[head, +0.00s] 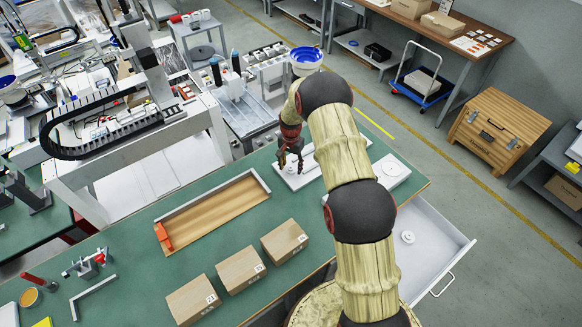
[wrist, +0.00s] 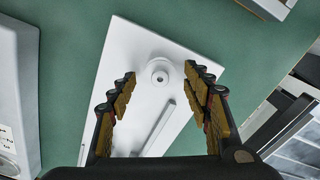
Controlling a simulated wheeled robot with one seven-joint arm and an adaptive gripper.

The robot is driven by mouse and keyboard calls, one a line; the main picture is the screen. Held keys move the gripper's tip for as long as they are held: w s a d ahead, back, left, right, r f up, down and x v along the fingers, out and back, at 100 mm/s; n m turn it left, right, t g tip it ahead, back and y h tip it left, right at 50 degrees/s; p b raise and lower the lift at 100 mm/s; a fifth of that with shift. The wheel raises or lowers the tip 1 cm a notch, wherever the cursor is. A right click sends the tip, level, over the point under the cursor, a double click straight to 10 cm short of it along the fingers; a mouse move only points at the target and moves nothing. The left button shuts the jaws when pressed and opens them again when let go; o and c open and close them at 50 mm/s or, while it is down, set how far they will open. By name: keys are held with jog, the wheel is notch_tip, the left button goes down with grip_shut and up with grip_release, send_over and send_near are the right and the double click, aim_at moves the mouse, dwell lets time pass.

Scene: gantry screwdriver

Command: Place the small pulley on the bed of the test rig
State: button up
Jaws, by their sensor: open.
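A white plate, which looks like the bed of the test rig (wrist: 125,65), lies on the green table; it also shows in the head view (head: 313,172). A small white round piece with a centre hole, which looks like the small pulley (wrist: 159,73), sits on the plate near a raised bar. My gripper (wrist: 160,80) is open, with its fingers to either side of this piece in the wrist view. I cannot tell whether they touch it. In the head view my gripper (head: 291,161) is low over the plate, partly hiding it.
A second white plate with a round part (head: 391,171) stands to the right. An open drawer (head: 437,247) holds a white round piece (head: 407,237). Three cardboard boxes (head: 240,275) and a wooden tray (head: 212,213) occupy the table to the left.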

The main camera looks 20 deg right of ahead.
notch_tip(320, 180, up, 11)
jog(key=p, duration=0.1)
notch_tip(320, 180, up, 15)
jog(key=n+t, duration=0.1)
jog(key=n, duration=0.1)
send_over(291, 168)
jog(key=s+a, duration=0.4)
jog(key=s+a+r+n+t, duration=0.2)
jog(key=s+a+r+n, duration=0.15)
jog(key=s+r, duration=0.7)
jog(key=s+a+r+n+t, duration=0.1)
jog(key=s+a+r, duration=0.1)
jog(key=s, duration=0.6)
jog(key=s+a+r+n, duration=0.2)
jog(key=s+r, duration=0.2)
jog(key=s, duration=0.4)
jog(key=s+a+r+n+t, duration=0.1)
jog(key=s+a+r+n, duration=0.1)
jog(key=s, duration=0.6)
jog(key=shift+s+r+t, duration=0.25)
jog(key=shift+r+t, duration=0.05)
jog(key=shift+r, duration=0.3)
